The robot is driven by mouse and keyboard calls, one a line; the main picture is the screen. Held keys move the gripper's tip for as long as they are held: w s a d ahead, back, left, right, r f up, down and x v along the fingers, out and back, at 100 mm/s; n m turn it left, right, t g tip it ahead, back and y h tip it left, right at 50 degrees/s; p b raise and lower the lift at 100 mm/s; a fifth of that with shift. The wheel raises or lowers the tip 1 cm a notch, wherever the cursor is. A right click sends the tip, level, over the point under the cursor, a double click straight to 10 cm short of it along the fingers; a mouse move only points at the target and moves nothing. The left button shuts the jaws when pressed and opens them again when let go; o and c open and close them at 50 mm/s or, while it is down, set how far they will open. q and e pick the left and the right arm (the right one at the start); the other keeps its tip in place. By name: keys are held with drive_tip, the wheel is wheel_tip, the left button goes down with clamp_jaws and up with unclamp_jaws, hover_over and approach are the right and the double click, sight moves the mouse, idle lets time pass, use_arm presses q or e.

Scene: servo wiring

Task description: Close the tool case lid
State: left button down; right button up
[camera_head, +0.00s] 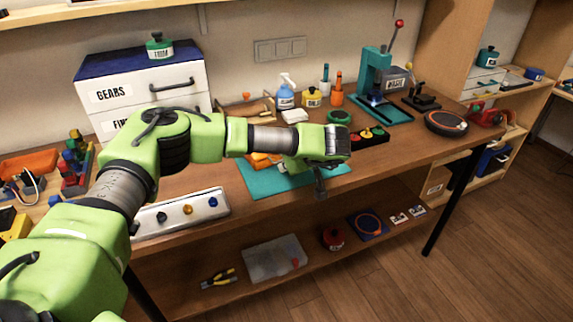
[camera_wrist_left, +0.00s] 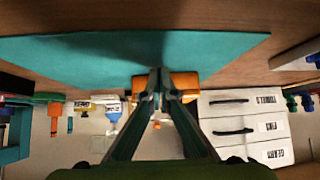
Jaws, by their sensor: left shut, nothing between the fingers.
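I cannot clearly make out a tool case or its lid in either view. My left gripper (camera_head: 320,190) hangs over the front right part of a teal mat (camera_head: 245,174) on the workbench. Its two fingers come together at the tips in the left wrist view (camera_wrist_left: 160,76), with nothing between them. An orange object (camera_head: 262,160) on the mat is partly hidden behind my left arm. An orange object also shows behind the fingertips in the wrist view (camera_wrist_left: 186,86). My right gripper is not in view.
A white drawer unit (camera_head: 190,88) stands at the back left. A metal tray (camera_head: 207,206) with knobs lies at the front edge. A black button box (camera_head: 369,136) and a teal press (camera_head: 372,76) stand right. A translucent box (camera_head: 272,262) is on the lower shelf.

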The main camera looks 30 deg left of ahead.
use_arm(q)
drive_tip(key=shift+d+r, duration=0.1)
drive_tip(key=shift+r, duration=0.15)
